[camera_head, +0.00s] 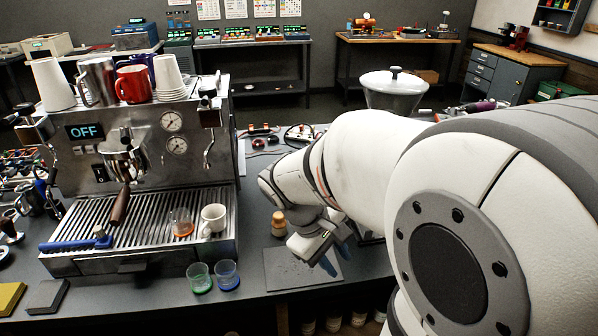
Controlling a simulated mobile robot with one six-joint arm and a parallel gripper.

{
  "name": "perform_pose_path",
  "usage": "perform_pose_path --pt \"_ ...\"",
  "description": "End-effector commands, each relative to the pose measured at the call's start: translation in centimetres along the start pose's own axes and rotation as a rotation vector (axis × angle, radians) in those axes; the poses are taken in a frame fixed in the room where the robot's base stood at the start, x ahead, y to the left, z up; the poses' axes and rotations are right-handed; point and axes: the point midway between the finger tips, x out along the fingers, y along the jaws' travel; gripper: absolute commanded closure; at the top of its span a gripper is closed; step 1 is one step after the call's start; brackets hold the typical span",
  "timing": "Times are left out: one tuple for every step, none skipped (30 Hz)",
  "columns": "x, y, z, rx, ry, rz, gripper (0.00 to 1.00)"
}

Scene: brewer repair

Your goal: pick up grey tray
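A flat dark grey rectangular piece (285,272) lies on the counter near its front edge, right of the coffee machine. It may be the grey tray; its right part is partly hidden by my gripper. My gripper (336,258) is over its right side, pointing down, with two blue fingertips apart and nothing seen between them. I cannot tell whether the fingertips touch the piece. The coffee machine also has a grey slatted drip tray (90,225) at its base.
A small wooden-topped item (279,222) stands just behind the grey piece. Two clear cups (199,277) (226,274) stand to its left. A glass (181,222), white mug (213,219) and blue-handled tool (75,244) are on the drip tray. A lidded pot (393,95) is behind my arm.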

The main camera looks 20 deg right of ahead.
Motion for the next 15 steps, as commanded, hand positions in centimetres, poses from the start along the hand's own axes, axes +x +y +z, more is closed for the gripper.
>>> perform_pose_path --pt "0.9 1.4 -0.3 -0.072 -0.095 0.045 0.7" --pt "1.3 2.3 -0.5 -0.114 -0.148 0.076 0.7" --pt "1.8 3.6 -0.7 -0.171 -0.218 0.116 0.7" --pt "2.2 4.5 -0.9 -0.212 -0.271 0.144 0.7" --pt "2.5 5.4 -1.2 -0.255 -0.323 0.174 0.7" --pt "2.9 6.6 -1.6 -0.311 -0.392 0.213 0.7" --pt "3.2 7.5 -2.0 -0.353 -0.444 0.242 0.7" --pt "3.5 8.4 -2.4 -0.396 -0.496 0.271 0.7" --pt "3.9 9.5 -3.1 -0.449 -0.561 0.309 0.7" --pt "4.1 10.3 -3.6 -0.489 -0.61 0.336 0.7" --pt "4.4 11.1 -4.2 -0.527 -0.655 0.365 0.7" --pt "4.7 11.9 -4.9 -0.575 -0.713 0.399 0.7" --pt "4.9 12.6 -5.5 -0.607 -0.753 0.424 0.7" --pt "5.1 13.1 -6.1 -0.638 -0.79 0.448 0.7" --pt "5.4 13.7 -6.8 -0.677 -0.835 0.477 0.7"
